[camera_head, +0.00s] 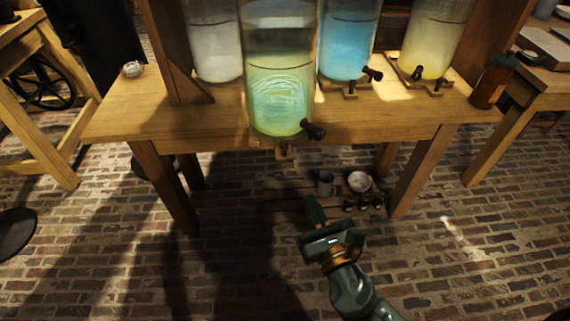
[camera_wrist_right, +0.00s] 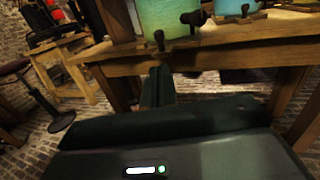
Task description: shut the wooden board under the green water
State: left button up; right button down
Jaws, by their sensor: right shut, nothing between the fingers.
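The jar of green water (camera_head: 280,98) stands at the table's front edge, further forward than the other jars. Its dark tap (camera_head: 313,130) points to the right. A small piece of wood with a knob (camera_head: 284,149) shows under the jar at the front edge; the rest of the board is hidden by the jar. In the right wrist view the green jar (camera_wrist_right: 168,18) and the knob (camera_wrist_right: 160,40) show above my fingers. My right gripper (camera_head: 314,209) is shut and empty, below and in front of the table edge. My left gripper is not in view.
Jars of white (camera_head: 217,55), blue (camera_head: 346,45) and yellow water (camera_head: 432,45) stand further back. An amber bottle (camera_head: 491,83) stands at the table's right end. A low shelf with a mug (camera_head: 325,183) and a bowl (camera_head: 360,181) lies below. The brick floor in front is clear.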

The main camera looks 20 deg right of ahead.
aim_at(286, 150)
jog(key=w, duration=1.2)
jog(key=shift+d+r, duration=0.1)
jog(key=shift+r, duration=0.25)
jog(key=shift+w, duration=0.65)
